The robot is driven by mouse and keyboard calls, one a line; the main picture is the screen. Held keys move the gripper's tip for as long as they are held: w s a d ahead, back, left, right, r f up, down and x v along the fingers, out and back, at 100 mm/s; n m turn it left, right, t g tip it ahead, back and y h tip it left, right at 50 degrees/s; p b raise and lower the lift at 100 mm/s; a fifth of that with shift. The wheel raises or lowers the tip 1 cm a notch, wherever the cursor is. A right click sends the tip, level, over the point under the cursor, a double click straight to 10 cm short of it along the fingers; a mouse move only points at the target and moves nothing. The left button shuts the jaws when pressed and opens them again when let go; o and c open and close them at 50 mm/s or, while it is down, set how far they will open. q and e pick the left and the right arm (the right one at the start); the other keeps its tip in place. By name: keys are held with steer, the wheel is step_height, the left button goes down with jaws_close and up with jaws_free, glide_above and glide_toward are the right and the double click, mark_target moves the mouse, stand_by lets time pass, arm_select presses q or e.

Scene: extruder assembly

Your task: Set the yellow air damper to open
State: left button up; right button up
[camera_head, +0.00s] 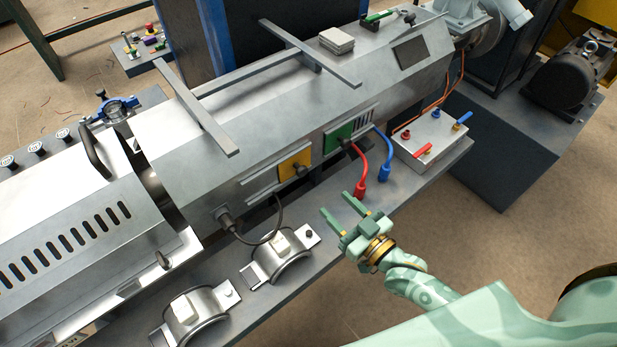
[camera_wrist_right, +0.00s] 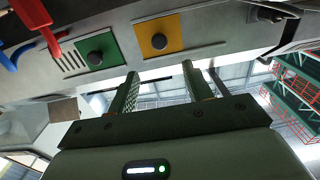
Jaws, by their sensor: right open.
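The yellow air damper (camera_head: 295,164) is a square plate with a dark round knob, in a rail on the grey barrel housing's side. No slots show beside it; what lies behind it is hidden. It also shows at the top of the right wrist view (camera_wrist_right: 160,37). A green damper plate (camera_head: 337,138) with a similar knob sits to its right, with dark vent slots exposed beside it. My right gripper (camera_head: 337,204) is open and empty, below and in front of the plates, apart from them. In the right wrist view its fingers (camera_wrist_right: 160,70) point towards the yellow plate.
Red (camera_head: 360,178) and blue (camera_head: 384,160) cable plugs hang near the green plate. A black cable (camera_head: 262,238) loops below left of the yellow one. Clamp bands (camera_head: 280,258) lie on the bench ledge. A metal box (camera_head: 430,140) stands at right.

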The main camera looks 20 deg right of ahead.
mark_target(304, 173)
steer(key=b+x, duration=0.2)
steer(key=x, duration=0.9)
steer(key=shift+w+f, duration=0.1)
steer(key=shift+w, duration=0.05)
arm_select(q)
steer(key=shift+s+a+f, duration=0.1)
steer(key=shift+s+f, duration=0.85)
steer(key=shift+f, duration=0.3)
